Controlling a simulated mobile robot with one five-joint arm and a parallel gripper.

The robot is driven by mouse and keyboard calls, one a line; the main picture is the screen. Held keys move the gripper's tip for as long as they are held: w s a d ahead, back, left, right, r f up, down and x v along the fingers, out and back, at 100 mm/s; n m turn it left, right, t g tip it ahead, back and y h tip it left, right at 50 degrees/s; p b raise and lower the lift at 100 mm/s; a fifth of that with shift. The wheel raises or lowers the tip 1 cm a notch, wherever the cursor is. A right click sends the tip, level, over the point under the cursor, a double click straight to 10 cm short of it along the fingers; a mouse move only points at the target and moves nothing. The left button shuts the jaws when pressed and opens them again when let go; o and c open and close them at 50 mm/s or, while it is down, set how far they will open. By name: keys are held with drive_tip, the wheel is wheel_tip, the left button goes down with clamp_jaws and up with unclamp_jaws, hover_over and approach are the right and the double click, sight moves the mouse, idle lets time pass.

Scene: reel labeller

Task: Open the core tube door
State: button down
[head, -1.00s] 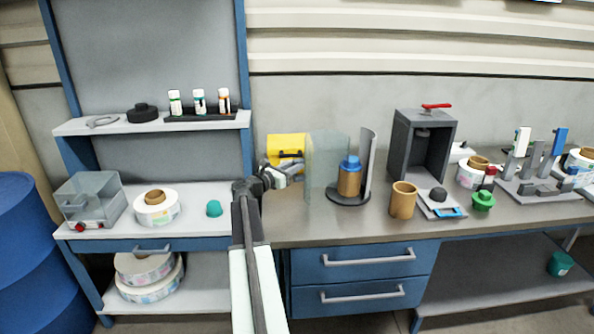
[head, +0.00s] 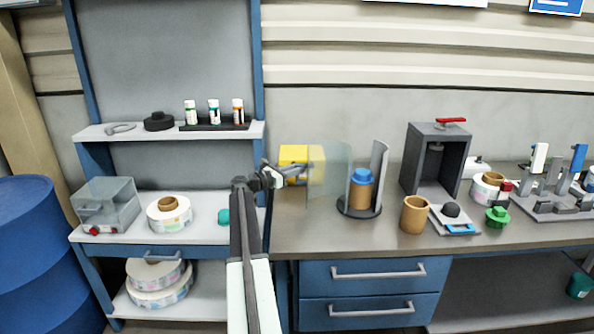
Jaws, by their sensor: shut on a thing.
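The core tube holder (head: 379,178) stands on the bench, with a dark round base and a curved grey wall at the right. A brown core tube with a blue cap (head: 361,190) stands upright inside it. The core tube door (head: 330,178) is a see-through curved panel, swung out to the left of the tube, leaving the tube's front largely uncovered. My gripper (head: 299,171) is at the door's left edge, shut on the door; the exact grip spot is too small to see.
A yellow box (head: 294,153) sits behind my gripper and the door. A brown cup (head: 414,214) and a grey press (head: 436,160) stand to the right. A teal knob (head: 223,217) lies on the left bench. The bench front before the holder is clear.

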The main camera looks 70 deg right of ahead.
drive_tip(key=shift+s, duration=0.1)
drive_tip(key=c, duration=1.3)
unclamp_jaws()
drive_tip(key=shift+s, duration=0.1)
drive_tip(key=v, duration=0.7)
drive_tip(key=shift+w+a+f, duration=0.1)
drive_tip(key=shift+w+a, duration=0.15)
drive_tip(key=shift+a, duration=0.05)
